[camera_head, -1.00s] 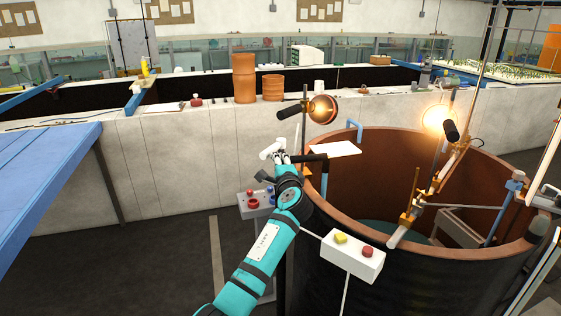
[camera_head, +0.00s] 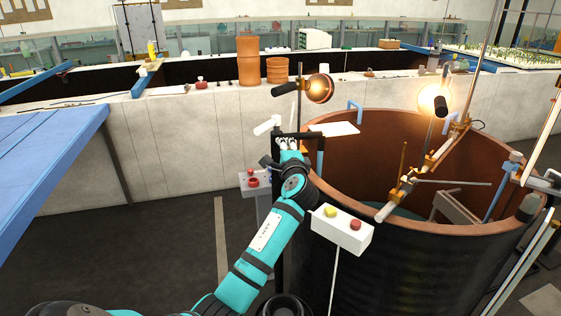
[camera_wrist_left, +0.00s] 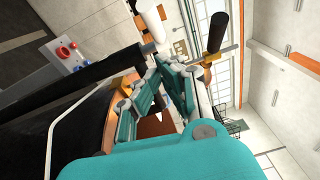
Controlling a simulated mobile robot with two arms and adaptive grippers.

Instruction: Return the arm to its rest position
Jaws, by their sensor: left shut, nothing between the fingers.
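My left arm in teal sleeves reaches up from the bottom of the head view. Its gripper (camera_head: 288,146) is beside the left rim of the large round tank (camera_head: 400,250), close to a black post with a white-handled bar (camera_head: 267,126). In the left wrist view the gripper's fingers (camera_wrist_left: 166,118) are seen from behind, close to a dark bar and a white cylinder (camera_wrist_left: 150,22). I see nothing held between them. Whether the fingers touch the bar cannot be told. My right gripper is not in view.
A white box with yellow and red buttons (camera_head: 342,230) stands on a thin pole right of my arm. A grey box with red buttons (camera_head: 253,181) is behind it. A blue table (camera_head: 45,160) is at left, with open floor between.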

